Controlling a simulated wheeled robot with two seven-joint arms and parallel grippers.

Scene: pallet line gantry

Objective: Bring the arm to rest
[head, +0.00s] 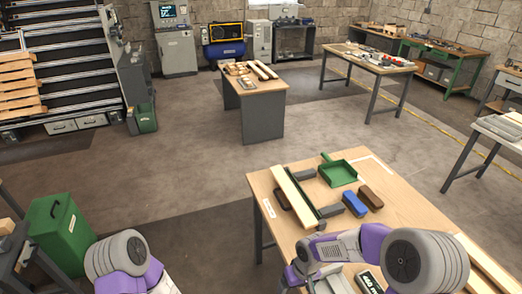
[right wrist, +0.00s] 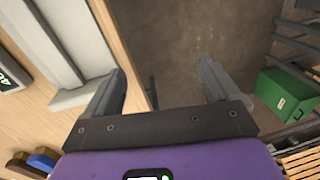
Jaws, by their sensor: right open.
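My right arm reaches in from the lower right of the head view, bent over the near workbench (head: 400,205). Its wrist end is at the bottom of that view, and its fingers cannot be made out there. In the right wrist view my right gripper (right wrist: 157,88) is open, with its two dark fingers wide apart and nothing between them. The bench edge (right wrist: 125,52) and bare floor lie beyond the fingers. My left arm shows only as a grey and purple part at the lower left of the head view; its gripper is out of view.
A green bin (head: 62,232) stands at the left. Floor between the bench and the back table (head: 262,90) is clear.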

